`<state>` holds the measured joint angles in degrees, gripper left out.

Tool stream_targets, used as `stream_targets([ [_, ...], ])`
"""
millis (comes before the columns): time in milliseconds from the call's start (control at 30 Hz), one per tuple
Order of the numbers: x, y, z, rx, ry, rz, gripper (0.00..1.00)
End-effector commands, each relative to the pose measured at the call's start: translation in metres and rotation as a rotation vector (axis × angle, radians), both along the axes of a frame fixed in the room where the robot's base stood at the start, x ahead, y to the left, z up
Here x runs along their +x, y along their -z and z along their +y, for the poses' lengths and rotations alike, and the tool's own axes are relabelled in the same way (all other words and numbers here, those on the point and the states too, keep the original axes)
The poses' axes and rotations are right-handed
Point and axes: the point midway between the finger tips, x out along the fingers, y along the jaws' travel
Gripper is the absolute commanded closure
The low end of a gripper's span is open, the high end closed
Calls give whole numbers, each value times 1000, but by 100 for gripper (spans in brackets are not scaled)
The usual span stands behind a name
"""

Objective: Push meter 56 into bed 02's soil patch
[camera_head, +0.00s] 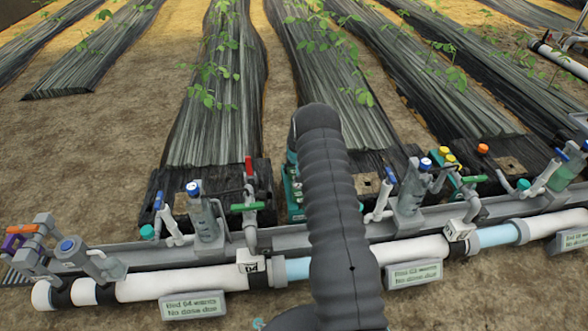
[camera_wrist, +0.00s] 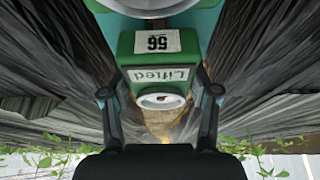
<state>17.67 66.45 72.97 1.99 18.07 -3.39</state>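Meter 56 (camera_wrist: 157,68) is a green block with a white "56" label and a plate reading "Lifted", upside down in the wrist view. A round white-rimmed part shows on its near end. My gripper (camera_wrist: 160,96) has its dark fingers on both sides of the meter, shut on it. In the head view my arm hides the gripper and most of the meter. A sign reading "Bed 02 wants No dose due" (camera_head: 413,272) stands at the front pipe. A tan soil patch (camera_head: 368,183) shows in black sheeting right of my arm; I cannot read its bed number.
A white and blue pipe (camera_head: 180,284) runs across the front with valves and bottles on the rail behind. Another sign reads "Bed 04" (camera_head: 192,306). A second tan patch (camera_head: 508,163) lies to the right. Dark covered beds with plants (camera_head: 215,90) stretch away, with bare soil between.

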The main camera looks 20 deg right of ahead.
Motion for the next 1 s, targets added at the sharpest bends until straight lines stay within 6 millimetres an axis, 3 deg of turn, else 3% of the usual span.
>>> stream_targets([
  [67,0,0,0,0,0,1,78],
  [1000,0,-49,0,0,0,0,78],
])
